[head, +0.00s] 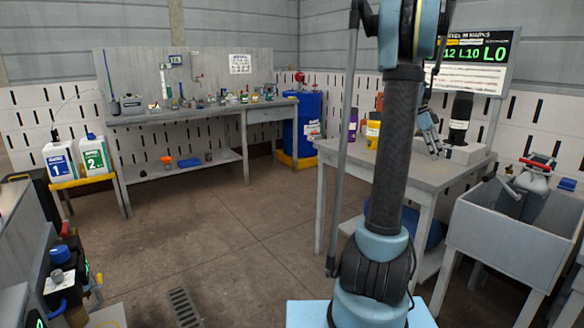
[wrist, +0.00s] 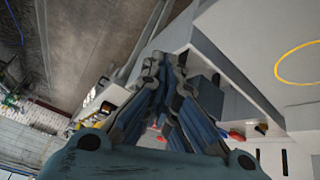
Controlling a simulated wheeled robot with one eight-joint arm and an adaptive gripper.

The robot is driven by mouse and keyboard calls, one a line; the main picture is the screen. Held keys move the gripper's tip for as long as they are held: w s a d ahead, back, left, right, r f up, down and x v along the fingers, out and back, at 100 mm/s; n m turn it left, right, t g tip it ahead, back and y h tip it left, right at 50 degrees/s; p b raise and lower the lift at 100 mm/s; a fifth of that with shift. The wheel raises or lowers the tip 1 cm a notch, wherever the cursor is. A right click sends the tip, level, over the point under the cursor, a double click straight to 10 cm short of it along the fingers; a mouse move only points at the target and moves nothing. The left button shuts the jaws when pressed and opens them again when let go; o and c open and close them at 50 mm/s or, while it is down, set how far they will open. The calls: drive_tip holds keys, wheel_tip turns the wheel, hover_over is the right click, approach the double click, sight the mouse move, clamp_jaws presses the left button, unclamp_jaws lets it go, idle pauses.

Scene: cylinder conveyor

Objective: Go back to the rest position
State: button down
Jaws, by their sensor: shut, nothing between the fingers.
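My gripper (head: 438,150) hangs at the end of my raised arm, over the back right part of the grey table, in front of a pale block (head: 465,153). Its blue-grey fingers point down. In the wrist view my gripper (wrist: 165,62) has its fingertips together, with nothing seen between them. How far the fingertips are above the table is hard to tell. My arm stands in front of the table and hides part of it.
The grey table (head: 425,175) bears a yellow container (head: 373,134), a purple bottle (head: 353,124) and a black cylinder (head: 460,118). A grey sink (head: 508,240) stands at right. A workbench (head: 175,117) and blue drum (head: 303,125) are behind. The floor (head: 220,215) at left-centre is clear.

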drive_tip(key=s+a+f+n+t+y, duration=0.1)
drive_tip(key=s+a+f+n+t, duration=0.1)
drive_tip(key=s+a+n, duration=0.6)
drive_tip(key=s+a+f+n+t, duration=0.1)
drive_tip(key=s+a+n+t, duration=0.15)
drive_tip(key=a, duration=0.95)
drive_tip(key=s+a+f+n+t+y, duration=0.2)
drive_tip(key=s+a+f+n+y, duration=0.1)
drive_tip(key=s+a+f+n, duration=1)
drive_tip(key=s+a+f, duration=0.1)
drive_tip(key=s+f, duration=0.1)
drive_tip(key=shift+s+a, duration=0.3)
